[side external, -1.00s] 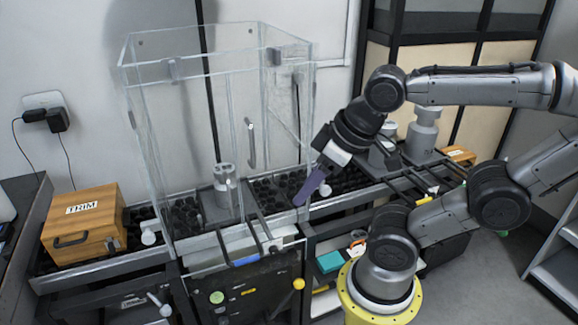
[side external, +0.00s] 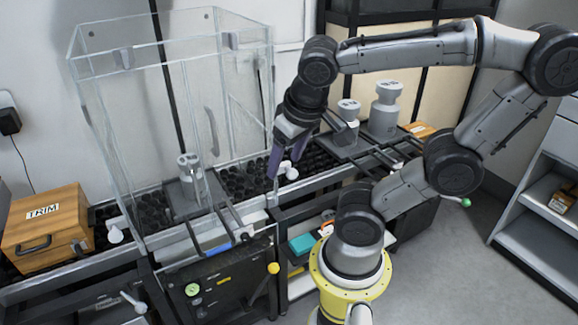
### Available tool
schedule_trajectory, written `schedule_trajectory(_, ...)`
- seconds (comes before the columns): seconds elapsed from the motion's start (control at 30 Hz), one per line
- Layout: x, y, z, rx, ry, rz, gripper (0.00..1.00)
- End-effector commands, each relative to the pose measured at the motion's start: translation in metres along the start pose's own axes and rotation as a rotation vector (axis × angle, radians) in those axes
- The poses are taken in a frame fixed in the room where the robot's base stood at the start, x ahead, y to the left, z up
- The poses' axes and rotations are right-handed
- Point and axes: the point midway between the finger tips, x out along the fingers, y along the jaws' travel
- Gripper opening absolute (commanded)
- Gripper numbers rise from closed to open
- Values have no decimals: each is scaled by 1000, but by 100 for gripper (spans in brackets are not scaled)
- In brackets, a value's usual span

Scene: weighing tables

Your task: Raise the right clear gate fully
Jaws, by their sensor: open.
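A tall clear case (side external: 130,130) stands on the bench at left, with a silver weight (side external: 190,170) inside. Its right side is a clear panel (side external: 250,125), taken as the right gate, and it looks lowered. A clear upright handle (side external: 211,132) shows through the case; I cannot tell which panel bears it. My gripper (side external: 280,170) points down just right of the case's right side. Its purple fingers are open, and nothing is seen held. A white knob (side external: 291,173) is close beside the fingertips; contact cannot be told.
A wooden TRIM box (side external: 45,228) sits left of the case. Silver weights (side external: 386,112) stand on the bench behind my arm. Dark rails (side external: 238,222) stick out at the case's front. A yellow knob (side external: 273,268) is on the front panel below. Open floor lies at right.

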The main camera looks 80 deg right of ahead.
Motion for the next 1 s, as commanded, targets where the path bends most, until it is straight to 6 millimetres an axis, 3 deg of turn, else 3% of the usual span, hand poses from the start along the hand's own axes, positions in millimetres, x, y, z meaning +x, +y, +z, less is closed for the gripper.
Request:
schedule_trajectory(0.13,33,32,-17,132,-117,340,70)
schedule_trajectory(0.3,73,56,-44,161,-105,746,70)
schedule_trajectory(0.53,142,59,-66,-33,69,1150,70)
schedule_trajectory(0.67,188,56,-58,-249,156,1277,70)
schedule_trajectory(0.8,225,59,-34,-483,147,1342,70)
schedule_trajectory(1.0,238,68,-10,-611,100,1380,70)
